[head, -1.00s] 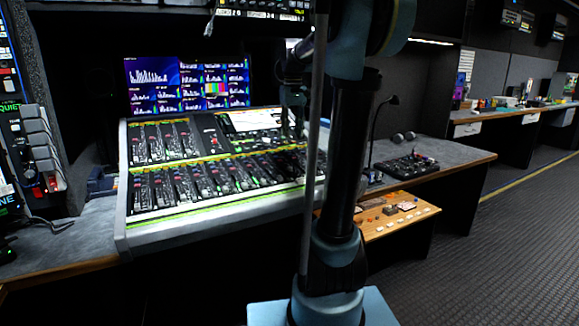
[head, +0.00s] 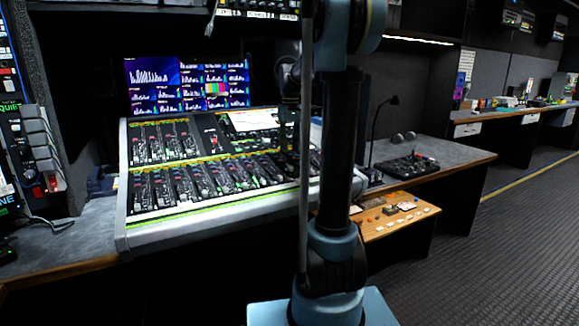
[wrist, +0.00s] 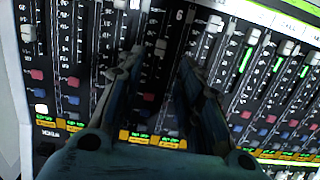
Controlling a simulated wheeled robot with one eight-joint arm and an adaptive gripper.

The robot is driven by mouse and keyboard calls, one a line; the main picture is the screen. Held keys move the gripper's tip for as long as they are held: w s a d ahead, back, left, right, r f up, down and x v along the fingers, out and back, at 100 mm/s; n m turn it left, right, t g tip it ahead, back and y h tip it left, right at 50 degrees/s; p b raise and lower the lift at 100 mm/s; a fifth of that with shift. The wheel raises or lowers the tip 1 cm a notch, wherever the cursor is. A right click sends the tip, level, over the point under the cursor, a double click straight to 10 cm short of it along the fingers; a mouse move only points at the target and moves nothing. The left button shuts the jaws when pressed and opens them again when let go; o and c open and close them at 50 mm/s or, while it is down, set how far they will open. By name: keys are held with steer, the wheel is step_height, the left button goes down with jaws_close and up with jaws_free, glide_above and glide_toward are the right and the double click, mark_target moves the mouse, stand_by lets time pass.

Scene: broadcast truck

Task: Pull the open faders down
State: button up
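The mixing console (head: 215,212) stands on the desk at left centre in the head view, with rows of fader strips. In the wrist view my gripper (wrist: 160,63) is over the strips, its two fingers apart with a dark gap between them. A dark fader cap (wrist: 160,46) shows just beyond and between the fingertips; I cannot tell whether a finger touches it. Light fader caps (wrist: 215,23) (wrist: 253,36) sit high in slots to the right, and another (wrist: 28,33) at the left. In the head view my arm hides part of the console's right side and the gripper is not clear.
Monitors (head: 188,85) stand behind the console. A gooseneck microphone (head: 374,130), a small control box (head: 407,167) and a wooden button panel (head: 402,215) lie to the right. A grey handset rack (head: 40,150) is at the left. The carpeted floor at right is clear.

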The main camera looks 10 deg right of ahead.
mark_target(290, 168)
step_height(290, 168, down, 8)
steer(key=shift+f, duration=0.25)
jaws_close()
stand_by(0.3)
